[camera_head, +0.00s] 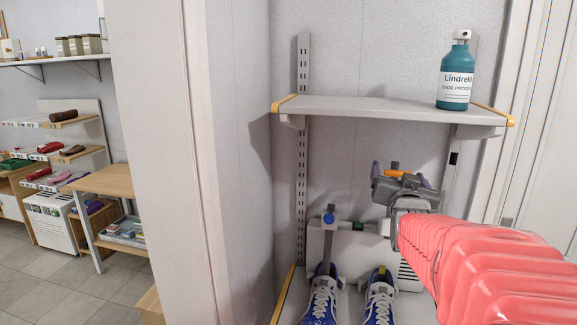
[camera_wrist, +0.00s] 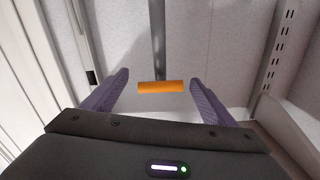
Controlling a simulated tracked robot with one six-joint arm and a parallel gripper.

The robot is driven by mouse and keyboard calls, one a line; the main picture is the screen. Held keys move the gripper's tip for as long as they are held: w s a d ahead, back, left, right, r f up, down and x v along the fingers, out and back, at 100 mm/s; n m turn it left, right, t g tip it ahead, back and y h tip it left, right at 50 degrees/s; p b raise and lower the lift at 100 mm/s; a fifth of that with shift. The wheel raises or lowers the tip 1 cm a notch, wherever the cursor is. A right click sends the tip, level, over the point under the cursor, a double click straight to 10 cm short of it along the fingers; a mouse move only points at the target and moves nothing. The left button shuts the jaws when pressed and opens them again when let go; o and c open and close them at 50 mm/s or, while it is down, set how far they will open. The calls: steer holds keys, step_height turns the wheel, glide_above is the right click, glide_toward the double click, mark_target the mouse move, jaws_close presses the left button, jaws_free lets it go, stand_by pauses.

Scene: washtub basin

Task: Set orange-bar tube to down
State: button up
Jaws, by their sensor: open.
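The orange bar (camera_head: 393,173) shows just past my gripper (camera_head: 400,178) in the head view. In the wrist view the orange bar (camera_wrist: 161,87) lies crosswise between the two purple fingers of my gripper (camera_wrist: 158,77), with a gap on each side. A grey tube (camera_wrist: 158,40) runs from the bar toward the top of the wrist view. My gripper is open and empty. In the head view my gripper and arm hide most of this tube, so its lower end cannot be seen.
A pale shoe dryer (camera_head: 345,250) stands behind two blue shoes (camera_head: 320,300). A second tube with a blue bar (camera_head: 329,217) stands at the left shoe. A shelf (camera_head: 380,106) above holds a teal bottle (camera_head: 456,75). A wall edge (camera_head: 185,160) stands at left.

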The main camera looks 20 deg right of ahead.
steer(key=shift+x, duration=1.15)
steer(key=shift+c, duration=0.5)
steer(key=c, duration=1.4)
steer(key=shift+s+d+f, duration=0.1)
